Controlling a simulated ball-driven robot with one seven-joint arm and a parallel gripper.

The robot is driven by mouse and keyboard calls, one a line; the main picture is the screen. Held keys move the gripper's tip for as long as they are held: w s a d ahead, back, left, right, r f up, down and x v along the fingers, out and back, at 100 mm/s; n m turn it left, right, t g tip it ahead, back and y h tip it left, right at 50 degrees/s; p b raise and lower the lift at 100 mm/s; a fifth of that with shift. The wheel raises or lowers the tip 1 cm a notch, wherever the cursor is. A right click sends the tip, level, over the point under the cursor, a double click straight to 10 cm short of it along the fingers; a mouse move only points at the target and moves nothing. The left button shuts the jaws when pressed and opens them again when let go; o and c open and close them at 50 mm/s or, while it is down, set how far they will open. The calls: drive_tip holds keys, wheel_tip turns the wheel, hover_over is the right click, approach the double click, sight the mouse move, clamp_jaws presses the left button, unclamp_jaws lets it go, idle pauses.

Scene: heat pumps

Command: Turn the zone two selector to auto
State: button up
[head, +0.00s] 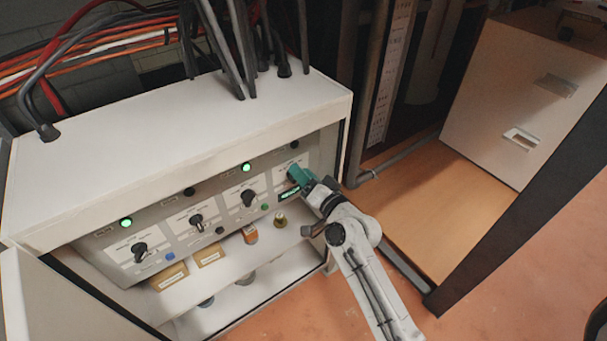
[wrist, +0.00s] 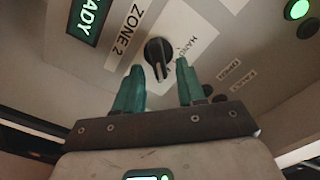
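The zone two selector (wrist: 158,52) is a black rotary knob on a pale panel in the wrist view, beside the "ZONE 2" label (wrist: 130,28). Its white mark points down in that picture, towards my gripper. A "HAND" label (wrist: 182,50) lies to its right; I cannot read an auto label. My gripper (wrist: 158,72) has two teal fingers, apart, with their tips on either side of the knob's lower part. I cannot tell if they touch it. In the head view my gripper (head: 297,176) is at the panel's right end and hides the selector.
The white cabinet (head: 200,110) has a top overhanging the panel. Other selectors (head: 248,197) line up to the left. A green READY display (head: 290,194) is beside my gripper. A shelf below holds boxes (head: 168,276) and small cylinders. The open door (head: 60,300) stands at left.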

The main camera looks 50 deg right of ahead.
drive_tip(key=b+v, duration=0.1)
drive_tip(key=v, duration=0.9)
drive_tip(key=shift+s, duration=0.4)
drive_tip(key=shift+a, duration=0.1)
